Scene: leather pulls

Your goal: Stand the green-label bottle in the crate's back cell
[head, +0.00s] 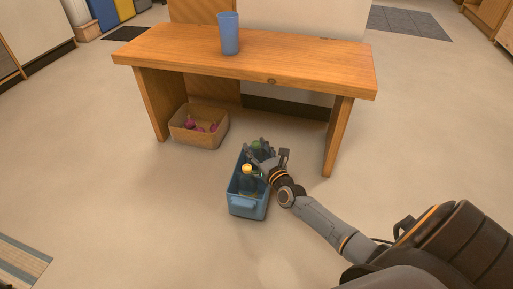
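The blue crate (246,207) stands on the floor in front of the bench. A bottle with a yellow-orange cap (247,170) stands in its front part. A small green patch (256,146) shows at the crate's back end, beside my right gripper; it may be part of the green-label bottle, but its label cannot be read. My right gripper (262,156) reaches in from the right, low over the back part of the crate. Its fingers overlap the green patch, and whether they grip it is too small to tell. The back cell is largely hidden by the gripper. My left gripper is out of view.
A wooden bench (300,66) stands behind the crate with a blue cup (228,34) on top. A tan box (187,138) with pink things stands under its left side. The bench's right leg (338,135) is near my arm. The floor in front is clear.

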